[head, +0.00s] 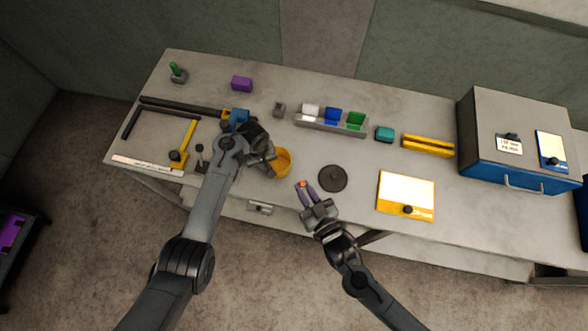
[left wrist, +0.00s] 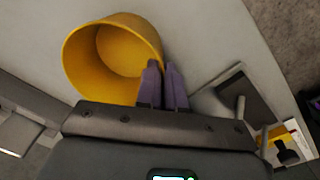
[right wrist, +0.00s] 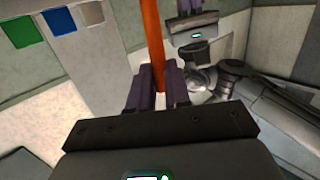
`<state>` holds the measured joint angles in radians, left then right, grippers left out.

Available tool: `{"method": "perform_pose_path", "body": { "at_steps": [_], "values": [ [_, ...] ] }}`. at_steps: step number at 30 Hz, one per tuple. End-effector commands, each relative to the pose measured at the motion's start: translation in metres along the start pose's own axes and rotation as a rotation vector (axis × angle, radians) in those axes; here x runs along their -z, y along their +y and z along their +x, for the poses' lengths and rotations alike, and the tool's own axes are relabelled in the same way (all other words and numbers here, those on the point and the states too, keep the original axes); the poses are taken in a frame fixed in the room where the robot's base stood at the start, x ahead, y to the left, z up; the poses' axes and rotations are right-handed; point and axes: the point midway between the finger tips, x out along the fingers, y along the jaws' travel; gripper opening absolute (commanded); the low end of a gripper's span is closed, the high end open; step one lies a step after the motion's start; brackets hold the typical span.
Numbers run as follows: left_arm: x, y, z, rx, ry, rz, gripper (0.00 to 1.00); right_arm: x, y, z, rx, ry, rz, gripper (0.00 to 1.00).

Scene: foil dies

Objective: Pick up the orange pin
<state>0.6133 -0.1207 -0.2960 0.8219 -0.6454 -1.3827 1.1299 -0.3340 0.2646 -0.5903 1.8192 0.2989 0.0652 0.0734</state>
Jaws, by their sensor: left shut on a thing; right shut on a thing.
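The orange pin (right wrist: 153,45) stands between the fingers of my right gripper (right wrist: 157,80) in the right wrist view and extends up past the top edge. In the head view only a small orange spot of it shows at the fingertips of my right gripper (head: 303,186), by the table's front edge. My left gripper (left wrist: 162,68) is shut on the wall of a yellow cup (left wrist: 90,62), with its fingers at the rim. The cup also shows in the head view (head: 284,161), beside the left gripper (head: 272,160), whose fingers are mostly hidden.
A dark round disc (head: 333,178) lies right of the right gripper. A yellow-framed white board (head: 406,190) and a blue-grey box (head: 520,135) stand further right. A tray (head: 330,126) with white, blue and green blocks is behind. Dark bars (head: 180,107) lie at left.

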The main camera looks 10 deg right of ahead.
Motion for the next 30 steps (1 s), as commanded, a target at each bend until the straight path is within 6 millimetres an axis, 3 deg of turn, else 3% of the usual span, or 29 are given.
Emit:
{"method": "perform_pose_path", "body": {
  "at_steps": [3, 8, 18, 30],
  "values": [
    [0.0, 0.0, 0.0, 0.0, -0.001, 0.0, 0.0, -0.005, -0.001, -0.04, 0.002, -0.004, 0.001, 0.0],
    [0.0, 0.0, 0.0, 0.0, -0.001, 0.0, 0.0, -0.008, 0.0, -0.083, 0.001, -0.003, 0.0, 0.0],
    [0.0, 0.0, 0.0, 0.0, -0.001, 0.0, 0.0, 0.006, 0.0, -0.116, 0.0, -0.226, 0.001, 0.0],
    [0.0, 0.0, 0.0, 0.0, -0.001, 0.0, 0.0, 0.008, 0.0, -0.128, -0.001, -0.299, 0.0, 0.0]
  ]
}}
